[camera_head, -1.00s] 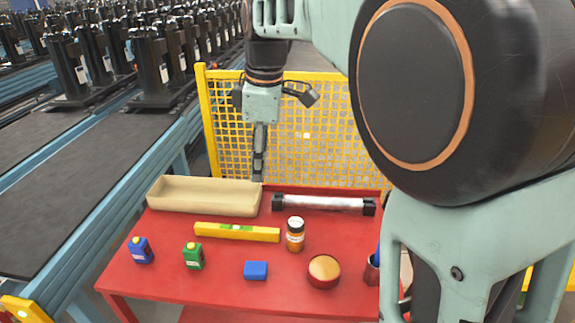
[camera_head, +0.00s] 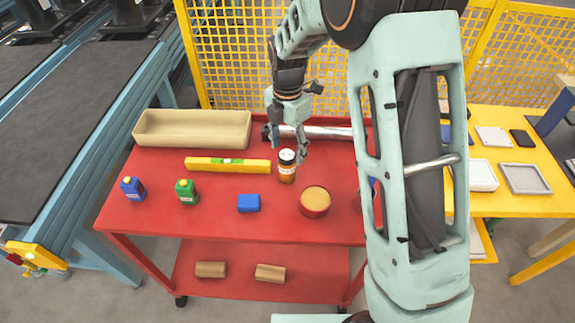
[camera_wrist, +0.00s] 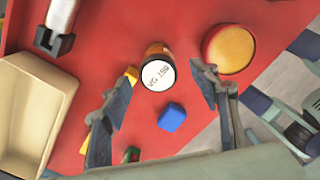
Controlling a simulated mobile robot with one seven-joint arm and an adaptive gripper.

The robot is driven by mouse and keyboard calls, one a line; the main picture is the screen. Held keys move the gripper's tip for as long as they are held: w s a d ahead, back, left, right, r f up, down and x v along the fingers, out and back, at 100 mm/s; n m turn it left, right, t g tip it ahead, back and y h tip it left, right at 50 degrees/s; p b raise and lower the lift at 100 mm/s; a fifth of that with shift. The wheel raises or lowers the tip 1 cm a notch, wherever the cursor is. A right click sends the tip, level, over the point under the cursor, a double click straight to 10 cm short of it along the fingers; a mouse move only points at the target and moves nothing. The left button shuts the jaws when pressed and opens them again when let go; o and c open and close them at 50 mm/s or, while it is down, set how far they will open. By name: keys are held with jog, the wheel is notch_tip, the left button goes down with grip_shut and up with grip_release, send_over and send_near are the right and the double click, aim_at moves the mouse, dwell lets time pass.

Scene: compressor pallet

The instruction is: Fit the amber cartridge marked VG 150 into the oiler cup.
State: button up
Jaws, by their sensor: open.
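The amber cartridge (camera_head: 286,173) stands upright on the red cart, with a white cap. In the wrist view its white top (camera_wrist: 158,75) reads VG 150. My gripper (camera_head: 289,149) is open just above and behind it. In the wrist view the cartridge appears between the two spread fingers of my gripper (camera_wrist: 162,80), without visible contact. I cannot identify the oiler cup for sure in these frames.
The red cart (camera_head: 150,175) also holds a beige tray (camera_head: 190,145), a yellow level (camera_head: 228,165), blue (camera_head: 133,189) and green (camera_head: 187,192) bottles, a blue block (camera_head: 248,203), a round red tin (camera_head: 315,203) and a silver cylinder (camera_head: 325,132). A yellow mesh fence (camera_head: 235,60) stands behind.

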aim_at(287, 154)
jog(key=shift+a+f+p, duration=0.1)
jog(key=shift+f+p, duration=0.3)
jog(key=shift+f, duration=2.2)
jog(key=shift+w, duration=0.1)
jog(key=c, duration=1.5)
jog(key=shift+r, duration=0.1)
